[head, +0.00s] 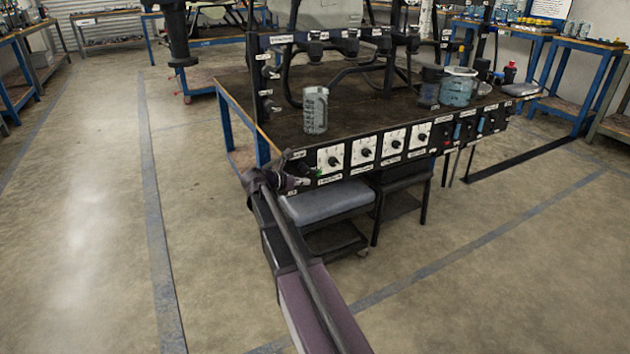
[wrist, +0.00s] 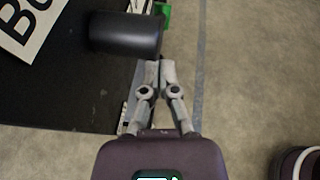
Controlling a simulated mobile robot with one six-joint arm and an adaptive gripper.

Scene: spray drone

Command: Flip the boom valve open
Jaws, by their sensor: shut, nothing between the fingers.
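A black cylindrical handle (wrist: 127,34) shows at the top of the wrist view, beside a white label (wrist: 28,30) with the letters "BO" visible; I take it as the boom valve's lever. A small green part (wrist: 164,14) sits just past its right end. My gripper (wrist: 160,64) is shut and empty, its fingertips at the lower right end of the handle; whether they touch it I cannot tell. In the head view my gripper (head: 302,172) is at the left end of the bench's front panel (head: 376,170), where the valve is largely hidden.
The bench top (head: 370,115) carries a grey jug (head: 315,109), a blue-green container (head: 458,88) and dark pipework. White-plated knobs (head: 363,151) line the panel. A grey-topped stool (head: 325,201) stands under it. The floor at left is clear.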

